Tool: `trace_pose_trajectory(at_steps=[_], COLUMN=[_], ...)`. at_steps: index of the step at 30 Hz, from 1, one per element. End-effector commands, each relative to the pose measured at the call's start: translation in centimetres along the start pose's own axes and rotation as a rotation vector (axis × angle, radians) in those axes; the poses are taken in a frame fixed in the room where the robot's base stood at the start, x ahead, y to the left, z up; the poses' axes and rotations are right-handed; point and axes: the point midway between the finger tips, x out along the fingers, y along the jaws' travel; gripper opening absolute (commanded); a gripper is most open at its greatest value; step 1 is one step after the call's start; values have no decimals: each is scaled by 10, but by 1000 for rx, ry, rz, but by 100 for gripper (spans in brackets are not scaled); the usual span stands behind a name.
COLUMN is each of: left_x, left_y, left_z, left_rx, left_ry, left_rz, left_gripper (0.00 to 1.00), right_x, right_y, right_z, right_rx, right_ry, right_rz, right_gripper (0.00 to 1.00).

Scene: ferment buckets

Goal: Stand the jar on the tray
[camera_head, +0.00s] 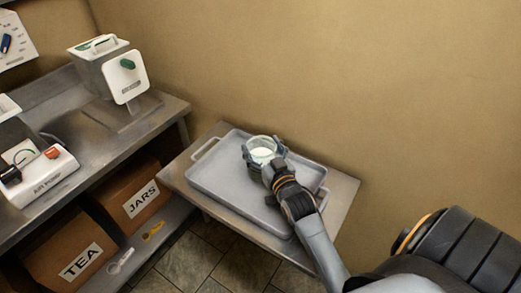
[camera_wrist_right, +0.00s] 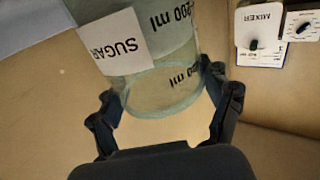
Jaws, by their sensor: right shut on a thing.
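The jar (camera_head: 262,143) is clear glass with pale contents, seen over the back part of the grey tray (camera_head: 210,178). In the right wrist view the jar (camera_wrist_right: 165,85) carries a white SUGAR label and ml markings. My right gripper (camera_head: 264,158) is shut on the jar, with a finger on each side of it; its fingers also show in the right wrist view (camera_wrist_right: 168,115). The gripper hides the jar's lower part in the head view, so I cannot tell whether its base touches the tray. My left gripper is not in view.
The tray lies on a small metal table (camera_head: 345,190) against the tan wall. At left, a bench holds a white-fronted machine (camera_head: 126,80) and a switch box (camera_head: 42,175). Boxes labelled JARS (camera_head: 136,192) and TEA (camera_head: 72,250) sit below. The tray's left part is clear.

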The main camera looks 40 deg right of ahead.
Motion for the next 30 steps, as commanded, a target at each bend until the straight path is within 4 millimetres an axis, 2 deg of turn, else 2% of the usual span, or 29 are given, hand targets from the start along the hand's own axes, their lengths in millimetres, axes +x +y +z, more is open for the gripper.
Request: trace_pose_trajectory(at_steps=[4,9,10,12,13,25,30], left_x=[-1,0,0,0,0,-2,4], left_y=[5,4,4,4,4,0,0], left_z=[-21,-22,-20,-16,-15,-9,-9], left_rx=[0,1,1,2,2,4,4], left_ry=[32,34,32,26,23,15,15], left_rz=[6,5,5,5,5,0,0], left_gripper=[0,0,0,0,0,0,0], right_x=[0,0,0,0,0,0,-23], right_y=[0,0,0,0,0,0,0], right_z=[-1,2,4,4,4,-1,3], right_rx=[1,1,1,1,1,1,1], right_ry=[0,-1,-6,-6,-6,-4,-7], right_rz=[0,0,0,0,0,0,0], right_gripper=[15,15,82,96,100,100,100])
